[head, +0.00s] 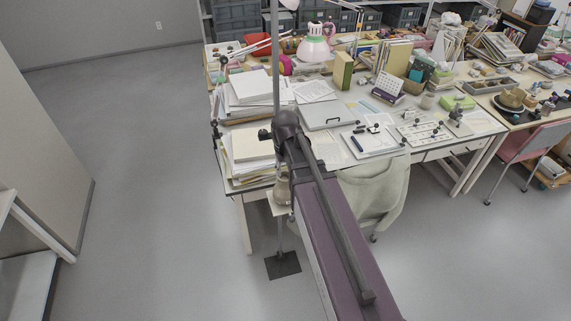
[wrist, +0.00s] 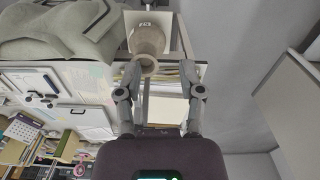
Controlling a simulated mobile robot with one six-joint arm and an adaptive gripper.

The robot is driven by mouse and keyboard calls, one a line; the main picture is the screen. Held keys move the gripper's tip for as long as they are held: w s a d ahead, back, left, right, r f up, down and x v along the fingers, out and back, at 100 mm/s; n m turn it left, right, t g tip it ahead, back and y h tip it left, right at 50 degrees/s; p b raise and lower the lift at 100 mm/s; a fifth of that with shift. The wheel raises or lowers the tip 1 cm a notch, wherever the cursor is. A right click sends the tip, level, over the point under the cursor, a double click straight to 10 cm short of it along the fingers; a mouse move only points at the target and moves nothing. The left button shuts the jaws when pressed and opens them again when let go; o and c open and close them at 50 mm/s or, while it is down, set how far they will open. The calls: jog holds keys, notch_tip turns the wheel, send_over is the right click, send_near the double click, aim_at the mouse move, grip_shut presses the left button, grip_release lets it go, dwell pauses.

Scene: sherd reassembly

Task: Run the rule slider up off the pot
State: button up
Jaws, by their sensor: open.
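A tall grey rule post (head: 276,60) stands on a dark square foot (head: 283,265). A brownish pot (head: 282,192) sits beside it on a small pale shelf, partly hidden by my arm. A small dark block (head: 265,134) shows by the post above the pot; it may be the rule slider, but I cannot tell for sure. In the wrist view, which looks upside down, the pot (wrist: 147,38) has its narrow neck toward my gripper (wrist: 163,85). My gripper is open, its fingers apart, with a thin grey strip showing between them.
A cluttered desk (head: 480,122) with paper stacks (head: 250,145) stands close behind the post. A chair with a pale green cloth (head: 375,190) is to the right. A cabinet (head: 45,140) stands at left; the floor between is clear.

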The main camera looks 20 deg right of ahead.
jog(key=s+a+f+m+b, duration=0.1)
jog(key=s+a+f+b, duration=0.1)
jog(key=s+f+b, duration=0.6)
jog(key=shift+s+f+b, duration=0.4)
jog(key=shift+s+f, duration=0.15)
jog(key=shift+f, duration=0.15)
jog(key=w+d+r+m+p, duration=0.2)
jog(key=w+r+m+p, duration=0.1)
jog(key=w+r+p, duration=0.6)
jog(key=w+d+r+m+p, duration=0.3)
jog(key=w+r+p, duration=0.7)
jog(key=r+p, duration=0.2)
jog(key=shift+w+r+m, duration=0.25)
jog(key=shift+m, duration=0.15)
jog(key=shift+d+f, duration=0.1)
jog(key=shift+f, duration=0.15)
notch_tip(320, 180, down, 13)
jog(key=b, duration=1.3)
jog(key=shift+f, duration=0.15)
